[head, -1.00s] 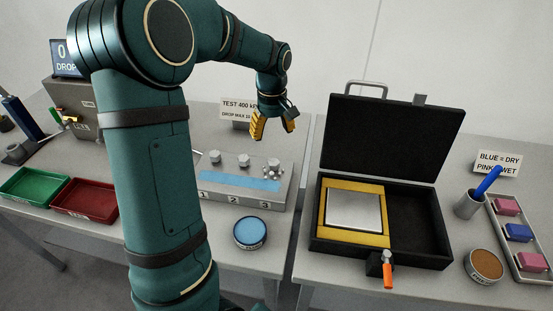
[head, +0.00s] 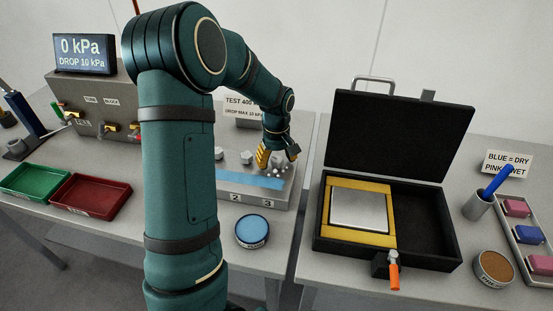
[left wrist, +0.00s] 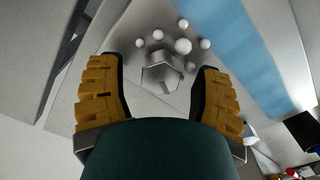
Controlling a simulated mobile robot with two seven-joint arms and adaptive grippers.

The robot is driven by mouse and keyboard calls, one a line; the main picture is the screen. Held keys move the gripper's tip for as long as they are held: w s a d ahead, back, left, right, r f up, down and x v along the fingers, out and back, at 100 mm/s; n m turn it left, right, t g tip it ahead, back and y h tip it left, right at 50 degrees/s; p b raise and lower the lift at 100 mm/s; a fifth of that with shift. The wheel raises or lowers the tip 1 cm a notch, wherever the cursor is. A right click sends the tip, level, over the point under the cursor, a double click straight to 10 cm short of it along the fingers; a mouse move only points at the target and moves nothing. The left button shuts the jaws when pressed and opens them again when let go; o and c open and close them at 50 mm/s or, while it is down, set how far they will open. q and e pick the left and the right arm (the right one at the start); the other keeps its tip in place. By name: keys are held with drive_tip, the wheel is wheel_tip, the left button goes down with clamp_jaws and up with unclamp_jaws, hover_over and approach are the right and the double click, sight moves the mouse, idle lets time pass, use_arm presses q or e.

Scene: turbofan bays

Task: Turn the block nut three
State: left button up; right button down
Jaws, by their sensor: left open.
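The grey metal block (head: 284,200) stands on the left table, with labels 2 and 3 visible on its front and a blue strip on top. Nut one (head: 218,153) and nut two (head: 246,158) stand behind the strip. My left gripper (head: 277,157) is open just above the block's right end, over nut three. In the left wrist view, hexagonal nut three (left wrist: 160,76) lies between the two yellow-padded fingers, with gaps on both sides. Several white bubbles (left wrist: 183,46) cluster beside it. My right gripper is not in view.
My left arm hides label 1. A display (head: 83,54) reads 0 kPa above a valve box (head: 95,100). Green (head: 35,183) and red (head: 90,196) trays lie left. A blue round tin (head: 251,231) sits before the block. An open black case (head: 400,130) stands right.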

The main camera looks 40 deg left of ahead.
use_arm(q)
clamp_jaws()
drive_tip(key=shift+m, duration=0.5)
drive_tip(key=m+p, duration=0.1)
drive_tip(key=m, duration=0.4)
drive_tip(key=shift+d+m+p, duration=0.1)
drive_tip(key=shift+m+p, duration=0.2)
drive_tip(key=shift+p, duration=0.05)
drive_tip(key=m+p, duration=0.1)
drive_tip(key=m, duration=0.4)
drive_tip(key=shift+d+m, duration=0.15)
drive_tip(key=shift+m, duration=0.25)
unclamp_jaws()
drive_tip(key=shift+w, duration=0.1)
